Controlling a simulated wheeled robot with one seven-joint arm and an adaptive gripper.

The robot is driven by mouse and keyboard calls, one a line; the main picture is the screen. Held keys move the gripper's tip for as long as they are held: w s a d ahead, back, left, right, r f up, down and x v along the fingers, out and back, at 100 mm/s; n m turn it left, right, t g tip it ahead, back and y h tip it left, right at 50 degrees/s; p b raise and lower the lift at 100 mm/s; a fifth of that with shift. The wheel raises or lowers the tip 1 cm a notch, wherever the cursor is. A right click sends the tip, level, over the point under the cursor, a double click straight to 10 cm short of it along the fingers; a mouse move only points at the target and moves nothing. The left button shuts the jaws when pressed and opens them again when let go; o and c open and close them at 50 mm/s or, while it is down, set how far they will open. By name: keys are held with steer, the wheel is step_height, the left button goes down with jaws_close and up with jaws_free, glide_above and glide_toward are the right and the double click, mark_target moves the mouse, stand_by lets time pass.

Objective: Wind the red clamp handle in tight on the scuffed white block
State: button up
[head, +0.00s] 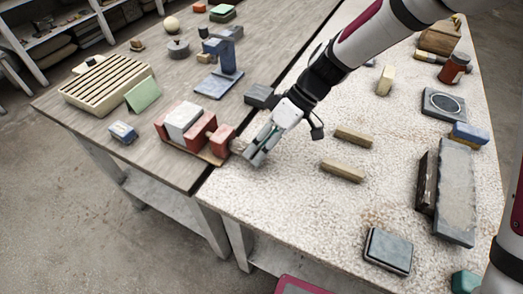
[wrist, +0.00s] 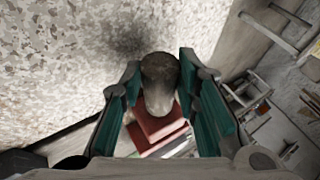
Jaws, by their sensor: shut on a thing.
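The red clamp (head: 204,128) sits on a board near the front edge of the wooden table. The scuffed white block (head: 182,118) stands between its red jaws; whether both jaws touch it I cannot tell. The clamp handle (wrist: 158,85) ends in a rounded grey-brown knob, with red clamp parts (wrist: 155,124) beyond it in the wrist view. My gripper (head: 250,151) is at the right end of the clamp, shut on the handle. In the wrist view the green-padded fingers of my gripper (wrist: 160,62) stand either side of the knob. The handle is mostly hidden in the head view.
A small blue block (head: 123,132) and a slatted rack (head: 105,82) lie left of the clamp. A dark grey block (head: 262,96) lies behind my gripper. Two tan bars (head: 343,171) lie to the right on the speckled table (head: 300,205), whose front middle is clear.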

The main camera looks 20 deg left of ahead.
steer(key=g+b, duration=0.1)
steer(key=m+g+b, duration=0.1)
steer(key=g, duration=0.1)
steer(key=w+f+g+y+b, duration=0.1)
steer(key=g, duration=0.1)
steer(key=shift+b, duration=0.4)
steer(key=m+g+b, duration=0.1)
steer(key=g, duration=0.1)
steer(key=m+g+y+b, duration=0.1)
steer(key=g+b, duration=0.1)
steer(key=g, duration=0.1)
steer(key=shift+f+y, duration=0.2)
steer(key=shift+y, duration=0.1)
steer(key=o, duration=1.2)
steer(key=shift+c, duration=0.2)
steer(key=shift+s, duration=0.1)
